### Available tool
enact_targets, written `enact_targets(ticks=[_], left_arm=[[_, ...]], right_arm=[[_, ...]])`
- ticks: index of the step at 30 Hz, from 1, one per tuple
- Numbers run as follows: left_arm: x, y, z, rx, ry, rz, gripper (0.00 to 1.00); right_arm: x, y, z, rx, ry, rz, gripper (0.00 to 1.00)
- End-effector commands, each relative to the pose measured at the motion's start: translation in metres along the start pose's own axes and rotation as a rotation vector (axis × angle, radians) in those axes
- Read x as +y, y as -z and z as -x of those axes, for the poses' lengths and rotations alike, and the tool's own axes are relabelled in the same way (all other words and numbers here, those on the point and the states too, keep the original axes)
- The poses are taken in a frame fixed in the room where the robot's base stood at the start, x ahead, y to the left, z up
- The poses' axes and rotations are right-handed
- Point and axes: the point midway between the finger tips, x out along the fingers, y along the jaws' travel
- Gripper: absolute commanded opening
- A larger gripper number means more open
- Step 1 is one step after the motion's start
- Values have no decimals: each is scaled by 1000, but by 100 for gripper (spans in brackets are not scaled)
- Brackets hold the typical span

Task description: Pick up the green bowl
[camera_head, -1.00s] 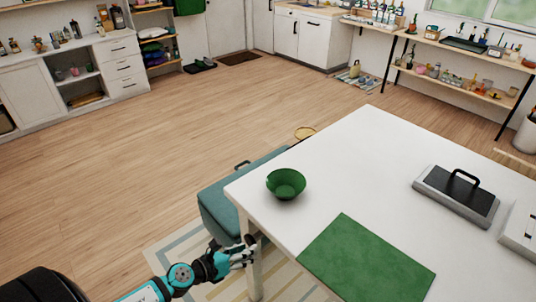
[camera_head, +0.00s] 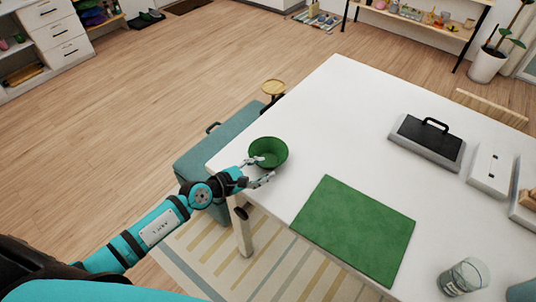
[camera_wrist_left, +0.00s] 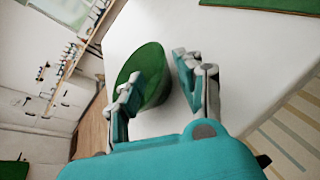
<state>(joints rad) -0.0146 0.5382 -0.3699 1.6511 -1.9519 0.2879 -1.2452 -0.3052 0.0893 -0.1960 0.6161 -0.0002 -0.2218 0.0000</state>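The green bowl (camera_head: 268,152) stands upright and looks empty on the white table (camera_head: 340,110), near its left corner. My left gripper (camera_head: 262,171) is at the bowl's near side, with its fingers spread. In the left wrist view, the bowl (camera_wrist_left: 152,72) shows beyond and between the open fingers (camera_wrist_left: 157,88); one finger covers part of it. I cannot tell whether a finger touches the bowl. My right gripper is not in view.
A green mat (camera_head: 355,228) lies in front of the bowl. A black-topped grey case (camera_head: 427,143) and a clear glass (camera_head: 463,277) stand farther right. A teal bench (camera_head: 225,145) is beside the table's left edge.

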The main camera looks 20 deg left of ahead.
Motion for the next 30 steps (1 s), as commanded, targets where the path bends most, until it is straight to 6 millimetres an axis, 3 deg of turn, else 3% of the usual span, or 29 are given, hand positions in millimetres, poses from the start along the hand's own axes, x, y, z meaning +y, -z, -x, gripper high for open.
enact_targets(ticks=[8,16,26,30], left_arm=[[0,1,-23,0,-1,2,36],[-1,4,-62,-1,-1,3,36],[-1,4,-68,0,0,1,36],[-1,4,-68,0,0,1,18]], right_arm=[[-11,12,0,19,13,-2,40],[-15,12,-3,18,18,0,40],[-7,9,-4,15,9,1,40],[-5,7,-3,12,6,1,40]])
